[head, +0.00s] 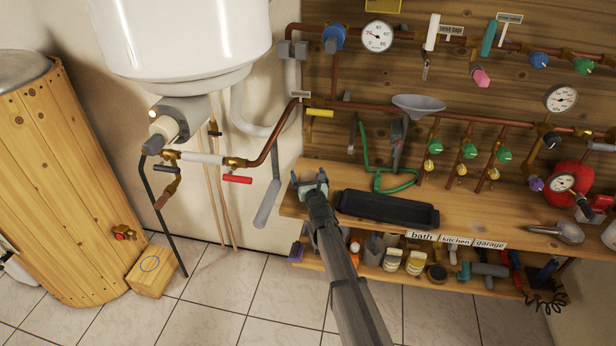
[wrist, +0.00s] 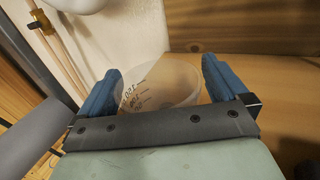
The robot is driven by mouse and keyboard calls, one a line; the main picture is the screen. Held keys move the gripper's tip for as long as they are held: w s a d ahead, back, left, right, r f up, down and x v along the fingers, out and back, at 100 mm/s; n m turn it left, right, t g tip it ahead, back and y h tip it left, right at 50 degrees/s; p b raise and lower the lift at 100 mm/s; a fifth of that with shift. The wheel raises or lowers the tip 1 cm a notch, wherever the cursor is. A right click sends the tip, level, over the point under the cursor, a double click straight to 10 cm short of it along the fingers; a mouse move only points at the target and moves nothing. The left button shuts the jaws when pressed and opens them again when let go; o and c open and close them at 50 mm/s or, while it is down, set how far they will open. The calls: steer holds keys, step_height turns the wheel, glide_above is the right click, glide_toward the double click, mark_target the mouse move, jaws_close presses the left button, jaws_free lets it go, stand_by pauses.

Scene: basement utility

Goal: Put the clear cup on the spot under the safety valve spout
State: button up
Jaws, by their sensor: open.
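My gripper (head: 309,180) is open over the left end of the wooden bench. In the wrist view, its two blue fingers (wrist: 160,72) stand on either side of a clear cup (wrist: 158,88) with dark graduation marks. The near side of the cup is partly hidden by my gripper. I cannot make the cup out in the head view. The safety valve (head: 172,170) hangs under the white boiler, with its spout (head: 161,199) pointing down.
A black tray (head: 387,208) lies on the bench (head: 470,231) right of my gripper. A grey handle or pipe (head: 266,204) hangs to its left. A dark drain tube (head: 163,220) runs down beside the block. A wooden barrel (head: 60,190) stands at far left.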

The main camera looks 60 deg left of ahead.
steer(key=shift+r, duration=0.2)
steer(key=v, duration=1.2)
